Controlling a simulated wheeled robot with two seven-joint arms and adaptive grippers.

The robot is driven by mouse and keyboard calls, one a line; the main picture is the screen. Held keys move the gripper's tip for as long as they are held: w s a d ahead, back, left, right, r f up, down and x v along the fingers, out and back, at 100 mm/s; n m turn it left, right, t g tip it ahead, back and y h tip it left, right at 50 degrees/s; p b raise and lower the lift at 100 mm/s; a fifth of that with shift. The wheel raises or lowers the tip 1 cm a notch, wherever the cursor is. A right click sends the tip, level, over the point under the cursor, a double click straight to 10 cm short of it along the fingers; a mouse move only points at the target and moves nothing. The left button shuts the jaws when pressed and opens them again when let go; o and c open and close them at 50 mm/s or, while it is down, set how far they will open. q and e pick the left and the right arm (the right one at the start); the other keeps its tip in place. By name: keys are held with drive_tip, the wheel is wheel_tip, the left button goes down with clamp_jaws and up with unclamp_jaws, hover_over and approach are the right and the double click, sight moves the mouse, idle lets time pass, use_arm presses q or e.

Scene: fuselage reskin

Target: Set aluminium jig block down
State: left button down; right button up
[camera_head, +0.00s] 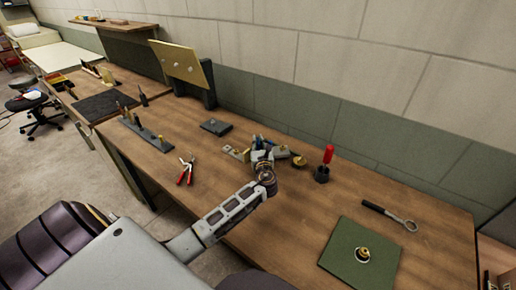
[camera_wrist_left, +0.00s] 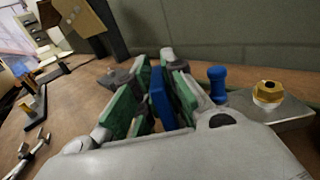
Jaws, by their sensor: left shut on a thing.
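My left gripper (camera_head: 260,143) reaches over the middle of the wooden workbench (camera_head: 205,205). My right gripper is not in view.
A light plate with brass fittings (camera_head: 237,152) lies just left of the gripper, a brass knob (camera_head: 299,162) just right. Nearby are a dark block (camera_head: 215,126), red-handled pliers (camera_head: 186,172) and a red screwdriver (camera_head: 328,154).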

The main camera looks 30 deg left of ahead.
use_arm(q)
drive_tip(key=shift+f, duration=1.25)
drive_tip(key=c, duration=1.8)
unclamp_jaws()
drive_tip(key=shift+o, duration=0.2)
drive_tip(key=shift+s, duration=0.1)
drive_tip(key=shift+b+v, duration=0.35)
drive_tip(key=shift+v, duration=5.65)
drive_tip(key=shift+d, duration=0.1)
